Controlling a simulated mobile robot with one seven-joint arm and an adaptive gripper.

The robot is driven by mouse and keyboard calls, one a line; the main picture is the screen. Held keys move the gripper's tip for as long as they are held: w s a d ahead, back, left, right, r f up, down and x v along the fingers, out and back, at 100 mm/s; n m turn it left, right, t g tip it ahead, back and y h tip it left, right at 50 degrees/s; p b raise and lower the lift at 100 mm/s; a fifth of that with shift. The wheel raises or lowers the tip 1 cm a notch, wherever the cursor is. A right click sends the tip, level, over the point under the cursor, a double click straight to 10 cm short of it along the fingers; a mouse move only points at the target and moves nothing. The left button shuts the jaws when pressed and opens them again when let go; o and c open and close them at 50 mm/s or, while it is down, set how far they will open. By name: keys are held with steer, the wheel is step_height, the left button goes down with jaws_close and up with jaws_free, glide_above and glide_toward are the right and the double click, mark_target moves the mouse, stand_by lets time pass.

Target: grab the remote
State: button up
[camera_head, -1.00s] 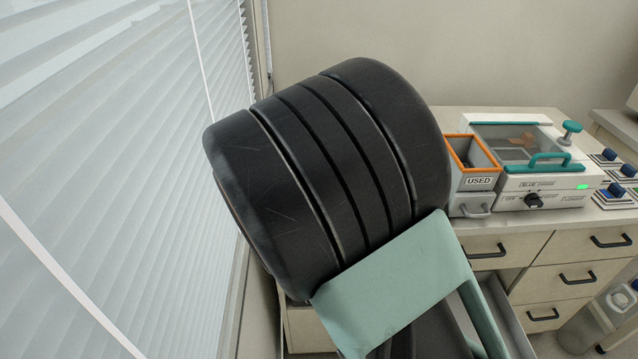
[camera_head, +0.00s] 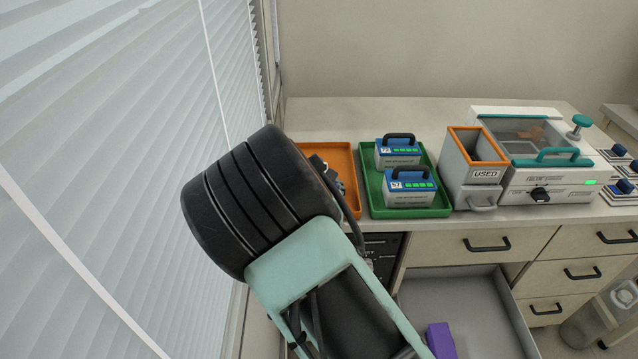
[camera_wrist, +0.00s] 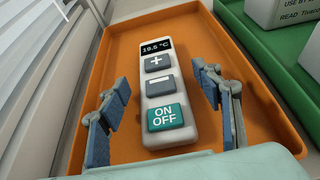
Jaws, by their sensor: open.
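The remote (camera_wrist: 160,82) is a white handset with a small display reading 19.5 °C, grey plus and minus buttons and a teal ON/OFF button. It lies in the orange tray (camera_wrist: 118,72) in the wrist view. My gripper (camera_wrist: 165,108) is open, with one blue-padded finger to the left of the remote and one to the right. Neither finger clearly touches it. The remote cannot be made out there.
A green tray (camera_head: 435,212) with two blue-and-white handled cartridges stands right of the orange tray. A USED bin (camera_head: 474,172) and a white machine (camera_head: 545,178) stand further right. Window blinds (camera_head: 110,170) are close on the left. An open drawer (camera_head: 490,315) below holds a purple block (camera_head: 440,341).

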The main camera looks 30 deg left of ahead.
steer(key=shift+w+a+f, duration=0.1)
steer(key=shift+w+a, duration=0.05)
steer(key=shift+w, duration=0.05)
steer(key=shift+c, duration=0.2)
steer(key=c, duration=1.3)
